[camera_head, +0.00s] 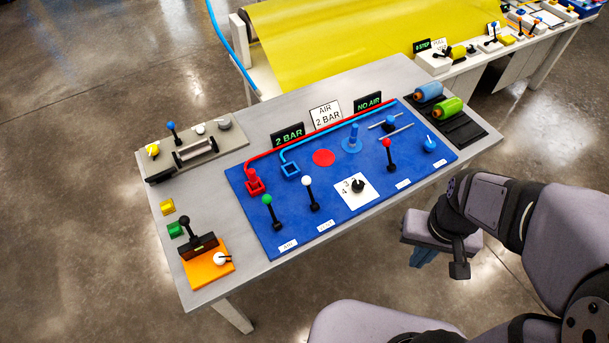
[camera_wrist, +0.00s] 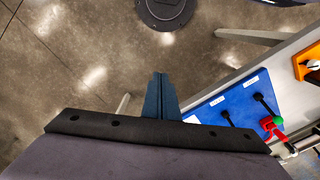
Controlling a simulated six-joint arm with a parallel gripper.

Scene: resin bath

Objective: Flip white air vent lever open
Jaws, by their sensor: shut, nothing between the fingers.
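The white-knobbed lever (camera_head: 306,181) stands on the blue panel (camera_head: 350,205), between a green-knobbed lever (camera_head: 267,200) and a white dial plate. Its black shaft rises from a round base near the panel's front edge, behind a small white label (camera_head: 325,226). My gripper (camera_head: 424,258) is off the table's front edge, to the right of and well apart from the lever, pointing down. Its blue fingers (camera_wrist: 160,78) are together and empty over the floor in the wrist view. There the blue panel (camera_wrist: 238,98) is at the right, and the white knob cannot be made out.
A red-knobbed lever (camera_head: 387,143) and a dial (camera_head: 358,186) stand right of the white lever. Signs (camera_head: 326,113) read "AIR 2 BAR", "2 BAR" and "NO AIR". An orange block (camera_head: 207,263) is at the left. Open floor lies before the table.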

